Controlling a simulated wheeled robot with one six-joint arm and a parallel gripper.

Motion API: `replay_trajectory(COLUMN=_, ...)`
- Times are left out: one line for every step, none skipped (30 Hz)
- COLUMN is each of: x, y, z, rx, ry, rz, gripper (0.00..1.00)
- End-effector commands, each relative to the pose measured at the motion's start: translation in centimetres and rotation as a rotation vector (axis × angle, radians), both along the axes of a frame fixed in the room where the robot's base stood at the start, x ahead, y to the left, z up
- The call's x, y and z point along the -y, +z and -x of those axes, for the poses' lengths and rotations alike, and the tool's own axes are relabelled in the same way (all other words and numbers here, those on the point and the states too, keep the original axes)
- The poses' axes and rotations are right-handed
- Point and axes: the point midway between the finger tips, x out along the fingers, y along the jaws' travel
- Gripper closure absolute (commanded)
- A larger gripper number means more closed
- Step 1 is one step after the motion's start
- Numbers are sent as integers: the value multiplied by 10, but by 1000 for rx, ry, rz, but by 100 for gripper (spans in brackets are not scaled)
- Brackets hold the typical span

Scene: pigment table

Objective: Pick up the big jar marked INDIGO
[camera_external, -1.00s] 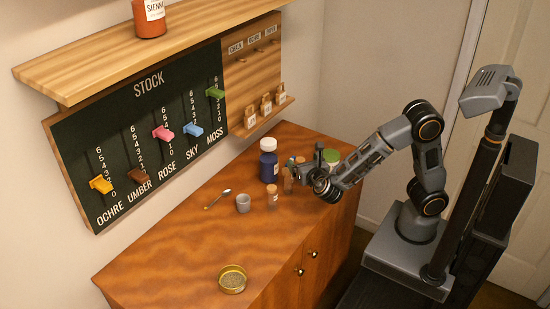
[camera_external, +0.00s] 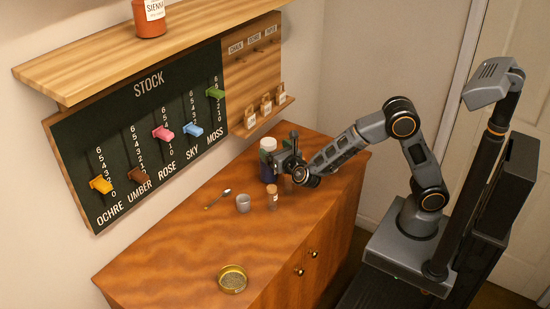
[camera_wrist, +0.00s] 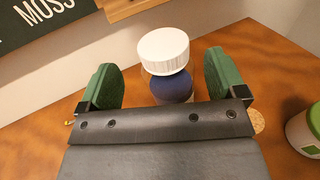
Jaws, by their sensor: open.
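The big dark blue jar (camera_external: 267,172) with a white cap stands upright on the wooden cabinet top, partly hidden by my gripper (camera_external: 285,158). No INDIGO lettering is readable on it. In the wrist view its white cap (camera_wrist: 163,48) and blue body (camera_wrist: 173,88) show between the two green-padded fingers of my gripper (camera_wrist: 160,72), roughly centred. The fingers are apart, with a gap visible on both sides of the jar. The jar's lower part is hidden behind the gripper's dark body.
A small corked vial (camera_external: 272,198), a grey cup (camera_external: 243,203) and a spoon (camera_external: 217,199) are near the jar. A green-lidded jar (camera_wrist: 306,126) is at the right of the wrist view. A brass dish (camera_external: 232,279) lies at the front. The stock board (camera_external: 150,125) is behind.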

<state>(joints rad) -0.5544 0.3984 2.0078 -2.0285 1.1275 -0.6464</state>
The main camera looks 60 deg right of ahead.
Motion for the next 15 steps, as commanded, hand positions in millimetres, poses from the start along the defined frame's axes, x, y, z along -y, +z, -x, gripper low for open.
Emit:
replay_trajectory(x=3, y=0, z=-4, rx=-2, ry=-2, rz=2, gripper=10)
replay_trajectory(x=5, y=0, z=-8, rx=-2, ry=-2, rz=2, gripper=10)
replay_trajectory(x=8, y=0, z=-13, rx=0, ry=-4, rz=1, gripper=10)
replay_trajectory(x=10, y=0, z=-16, rx=0, ry=-4, rz=1, gripper=10)
replay_trajectory(x=12, y=0, z=-20, rx=-2, ry=-4, rz=2, gripper=10)
replay_trajectory(x=15, y=-1, z=-25, rx=-1, ry=-3, rz=1, gripper=10)
replay_trajectory(x=16, y=-1, z=-29, rx=0, ry=-3, rz=0, gripper=10)
replay_trajectory(x=17, y=-2, z=-32, rx=-1, ry=-3, rz=0, gripper=10)
replay_trajectory(x=19, y=-2, z=-36, rx=0, ry=-3, rz=0, gripper=10)
replay_trajectory(x=20, y=-2, z=-38, rx=0, ry=-2, rz=0, gripper=10)
replay_trajectory(x=21, y=-2, z=-40, rx=1, ry=-2, rz=0, gripper=10)
replay_trajectory(x=21, y=-2, z=-42, rx=0, ry=-2, rz=0, gripper=10)
replay_trajectory(x=22, y=-3, z=-43, rx=0, ry=-1, rz=0, gripper=10)
replay_trajectory(x=22, y=-3, z=-44, rx=0, ry=-1, rz=1, gripper=10)
replay_trajectory(x=22, y=-3, z=-45, rx=0, ry=0, rz=0, gripper=10)
